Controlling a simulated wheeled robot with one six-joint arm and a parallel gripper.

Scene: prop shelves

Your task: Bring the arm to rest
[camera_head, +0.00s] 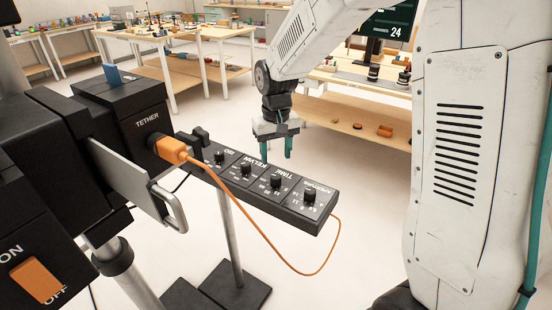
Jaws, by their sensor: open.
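My gripper (289,146) hangs from the white arm near the top middle of the head view, with its teal fingers pointing down. The two fingers are apart and nothing shows between them. It appears just behind or above the far edge of the black control panel (329,206); I cannot tell the exact gap. My white arm arches from the right side of the view over to the gripper.
The panel carries several black knobs (276,181). An orange plug (172,149) sits in the black box marked TETHER (131,106), its cable looping below the panel. An orange switch (37,280) is at lower left. Wooden tables (166,71) stand behind; pale floor lies between.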

